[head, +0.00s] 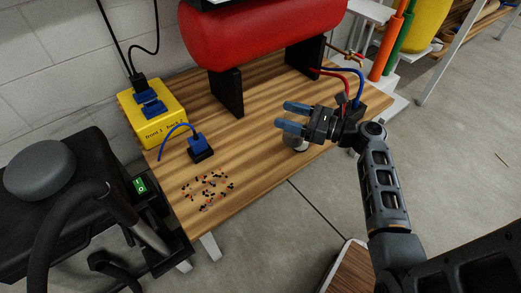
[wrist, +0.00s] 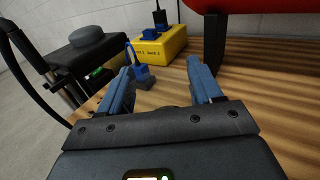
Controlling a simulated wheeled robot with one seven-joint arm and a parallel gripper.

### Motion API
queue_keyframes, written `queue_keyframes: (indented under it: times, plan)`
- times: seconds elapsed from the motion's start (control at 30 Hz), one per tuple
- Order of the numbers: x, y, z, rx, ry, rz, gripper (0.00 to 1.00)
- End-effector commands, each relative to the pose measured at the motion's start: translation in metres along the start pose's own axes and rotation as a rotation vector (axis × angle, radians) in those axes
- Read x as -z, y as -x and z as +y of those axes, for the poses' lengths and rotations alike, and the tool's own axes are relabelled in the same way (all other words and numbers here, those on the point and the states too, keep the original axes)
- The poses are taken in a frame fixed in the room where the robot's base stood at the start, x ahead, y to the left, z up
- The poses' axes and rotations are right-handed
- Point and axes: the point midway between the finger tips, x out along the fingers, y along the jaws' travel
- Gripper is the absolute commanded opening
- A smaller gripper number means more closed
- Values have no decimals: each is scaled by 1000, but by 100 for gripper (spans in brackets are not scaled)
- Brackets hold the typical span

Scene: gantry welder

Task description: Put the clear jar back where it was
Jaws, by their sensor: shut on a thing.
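The clear jar (head: 296,145) shows in the head view just below my gripper (head: 283,115), near the front edge of the wooden table (head: 240,185). My gripper covers most of it. In the wrist view my gripper (wrist: 160,68) has its two blue fingers apart, shut on the jar, which is hard to make out there. I cannot tell whether the jar's base touches the table.
Small black and orange bits (head: 207,190) lie scattered at the table's front left. A blue plug block (head: 200,148) and a yellow box (head: 152,115) stand left. A red tank (head: 260,35) on black supports fills the back. Bare wood lies between.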

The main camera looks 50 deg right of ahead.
Motion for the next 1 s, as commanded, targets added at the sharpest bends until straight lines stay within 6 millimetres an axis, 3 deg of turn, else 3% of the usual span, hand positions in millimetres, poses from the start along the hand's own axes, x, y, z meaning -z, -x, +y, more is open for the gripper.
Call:
queue_keyframes:
  times: [0.1, 0.4, 0.6, 0.87, 1.0]
  plan:
    - [21, -22, 15, -3, -3, 0, 10]
    - [49, -64, 42, 0, -1, 0, 10]
    - [56, -70, 46, 2, 0, 0, 10]
    - [90, -70, 45, 2, -1, 0, 10]
    - [90, -70, 45, 1, 0, -1, 10]
